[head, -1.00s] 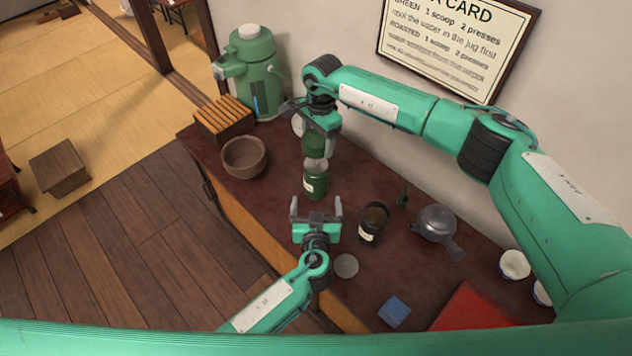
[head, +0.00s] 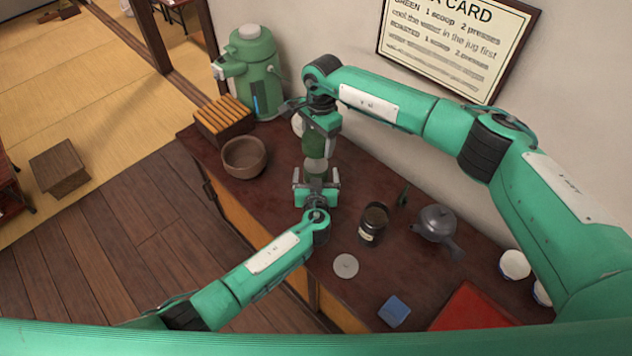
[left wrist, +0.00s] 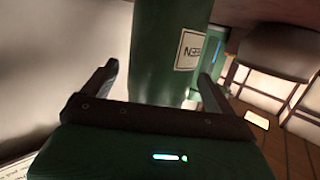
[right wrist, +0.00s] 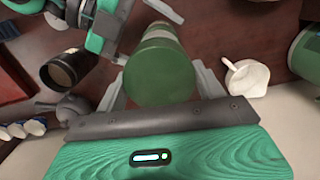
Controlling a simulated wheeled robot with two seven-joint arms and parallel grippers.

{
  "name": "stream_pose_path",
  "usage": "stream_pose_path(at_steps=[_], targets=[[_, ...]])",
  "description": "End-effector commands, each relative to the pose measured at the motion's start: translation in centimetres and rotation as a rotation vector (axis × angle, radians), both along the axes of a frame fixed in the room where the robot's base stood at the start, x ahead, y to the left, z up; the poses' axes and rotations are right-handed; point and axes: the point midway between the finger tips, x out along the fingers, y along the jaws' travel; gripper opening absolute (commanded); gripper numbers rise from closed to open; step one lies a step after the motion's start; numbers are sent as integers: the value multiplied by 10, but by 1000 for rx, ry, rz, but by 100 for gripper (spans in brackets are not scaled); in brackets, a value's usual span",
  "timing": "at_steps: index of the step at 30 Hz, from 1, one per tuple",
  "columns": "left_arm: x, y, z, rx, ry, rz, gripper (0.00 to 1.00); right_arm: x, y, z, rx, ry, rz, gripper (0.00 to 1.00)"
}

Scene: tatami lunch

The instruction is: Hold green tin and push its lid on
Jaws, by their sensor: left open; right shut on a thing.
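The green tin (head: 316,169) stands on the dark counter, its pale upper collar showing in the head view. In the left wrist view the tin (left wrist: 155,60) rises between the fingers, its white label facing right. My left gripper (head: 316,179) is open, with a finger on either side of the tin; a gap shows at the left finger. My right gripper (head: 318,130) is above the tin, shut on the green lid (head: 314,147). In the right wrist view the lid (right wrist: 160,75) sits between the fingers. Whether the lid touches the collar I cannot tell.
An open dark tin (head: 373,222), a grey disc (head: 346,266), a grey teapot (head: 436,222) and a blue block (head: 394,311) lie to the right. A brown bowl (head: 244,158), slatted box (head: 223,120) and green flask (head: 254,75) stand left and behind.

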Motion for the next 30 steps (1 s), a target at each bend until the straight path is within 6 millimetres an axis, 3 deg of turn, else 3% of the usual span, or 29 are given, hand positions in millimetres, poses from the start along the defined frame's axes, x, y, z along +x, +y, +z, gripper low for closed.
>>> stream_pose_path(at_steps=[8,11,18,19,23,30], targets=[[1,0,0,-1,0,0,90,0,0,0,0,0,0,45],[1,0,0,-1,-1,0,75,0,0,0,0,0,0,45],[1,0,0,-1,-1,0,27,0,0,0,0,0,0,45],[1,0,0,-1,-1,0,25,0,0,0,0,0,0,45],[1,0,0,-1,0,0,24,0,0,-5,-1,1,0,45],[1,0,0,-1,-1,0,24,-1,0,-38,-1,2,-1,45]])
